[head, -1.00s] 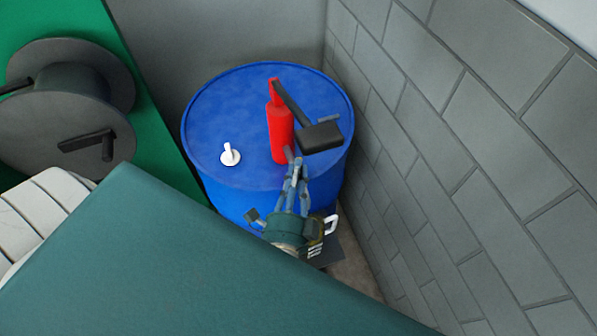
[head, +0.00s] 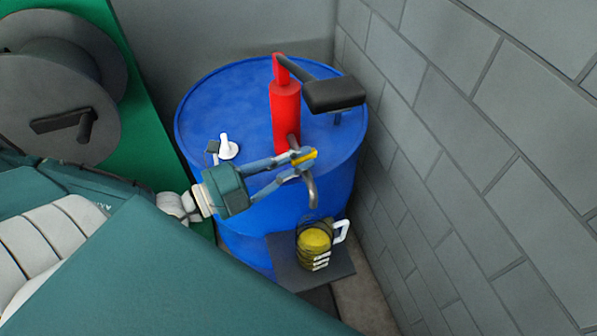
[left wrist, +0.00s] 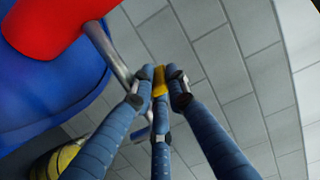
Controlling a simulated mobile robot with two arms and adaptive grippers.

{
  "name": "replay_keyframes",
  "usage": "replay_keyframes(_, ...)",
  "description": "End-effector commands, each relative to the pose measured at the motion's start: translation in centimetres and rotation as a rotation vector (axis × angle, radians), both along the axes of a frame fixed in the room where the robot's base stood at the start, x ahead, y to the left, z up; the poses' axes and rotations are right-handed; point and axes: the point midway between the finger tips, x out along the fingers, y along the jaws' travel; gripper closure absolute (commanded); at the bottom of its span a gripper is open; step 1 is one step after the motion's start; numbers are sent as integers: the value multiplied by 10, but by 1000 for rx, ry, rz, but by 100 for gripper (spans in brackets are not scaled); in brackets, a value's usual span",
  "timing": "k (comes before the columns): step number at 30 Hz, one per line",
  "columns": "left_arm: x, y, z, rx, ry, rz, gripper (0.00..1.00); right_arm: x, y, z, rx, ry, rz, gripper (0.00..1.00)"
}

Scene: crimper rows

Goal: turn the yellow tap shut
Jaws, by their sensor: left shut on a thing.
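The small yellow tap (head: 306,157) sits on the grey spout (head: 313,190) at the front of the red pump (head: 285,118). My left gripper (head: 301,164) reaches in from the left and is shut on the yellow tap. In the left wrist view the yellow tap (left wrist: 159,80) shows between the fingertips of my left gripper (left wrist: 160,88), beside the grey pipe. The fingers partly hide the tap, so how far it is turned cannot be told. My right gripper is not in view.
The pump stands on a blue drum (head: 220,105), with a black lever (head: 333,94) above. A yellow jug with a white handle (head: 315,240) stands on a dark plate (head: 290,272) below the spout. A grey block wall (head: 470,150) is close on the right.

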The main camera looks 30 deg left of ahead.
Motion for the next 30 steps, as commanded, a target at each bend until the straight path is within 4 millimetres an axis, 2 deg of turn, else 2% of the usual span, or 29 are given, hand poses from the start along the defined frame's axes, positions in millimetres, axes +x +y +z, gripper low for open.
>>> replay_keyframes(1,-2,2,-16,17,21,-37,100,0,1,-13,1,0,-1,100)
replay_keyframes(9,-1,4,-12,12,20,-158,100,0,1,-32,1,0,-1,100)
replay_keyframes(29,-1,3,-8,6,20,-211,100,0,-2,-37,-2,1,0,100)
replay_keyframes(30,-1,3,-8,6,19,-211,78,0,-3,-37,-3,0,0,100)
